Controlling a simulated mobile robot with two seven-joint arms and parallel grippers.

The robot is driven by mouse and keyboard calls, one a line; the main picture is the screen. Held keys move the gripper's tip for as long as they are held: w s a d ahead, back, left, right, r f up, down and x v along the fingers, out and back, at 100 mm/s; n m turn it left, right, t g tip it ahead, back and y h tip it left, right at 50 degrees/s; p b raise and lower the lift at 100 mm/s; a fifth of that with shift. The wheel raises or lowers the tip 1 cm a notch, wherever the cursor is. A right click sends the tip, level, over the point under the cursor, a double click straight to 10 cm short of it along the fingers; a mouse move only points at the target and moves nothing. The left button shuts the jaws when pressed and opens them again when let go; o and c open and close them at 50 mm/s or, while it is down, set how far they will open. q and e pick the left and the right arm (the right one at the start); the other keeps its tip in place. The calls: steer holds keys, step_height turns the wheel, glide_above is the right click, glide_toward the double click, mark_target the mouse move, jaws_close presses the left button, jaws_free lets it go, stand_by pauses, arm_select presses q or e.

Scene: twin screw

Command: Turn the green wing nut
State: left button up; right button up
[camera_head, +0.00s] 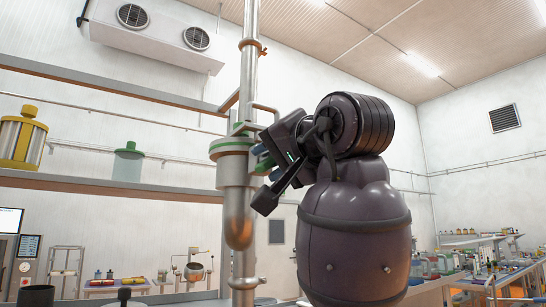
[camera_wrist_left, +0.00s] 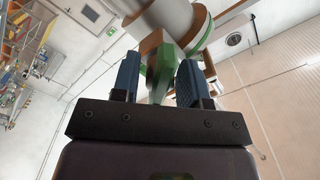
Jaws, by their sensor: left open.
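The green wing nut (camera_wrist_left: 162,70) shows in the left wrist view, standing between the two blue fingers of my left gripper (camera_wrist_left: 157,66). A gap shows beside the right finger; whether the left finger touches the nut I cannot tell. In the head view my left gripper (camera_head: 259,158) is at the right side of the metal vessel (camera_head: 238,185), just below its green-banded rim (camera_head: 230,145). The gripper is open. The nut itself is hard to make out in the head view, near or behind the fingers. My right gripper is not in view.
A vertical metal pipe (camera_head: 250,75) runs above the vessel, with an orange bracket beside it. Shelves at the left hold a yellow-capped container (camera_head: 22,140) and a green-lidded jar (camera_head: 128,163). Benches with lab items (camera_head: 470,262) stand far right.

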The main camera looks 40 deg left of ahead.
arm_select(q)
steer(key=c, duration=0.7)
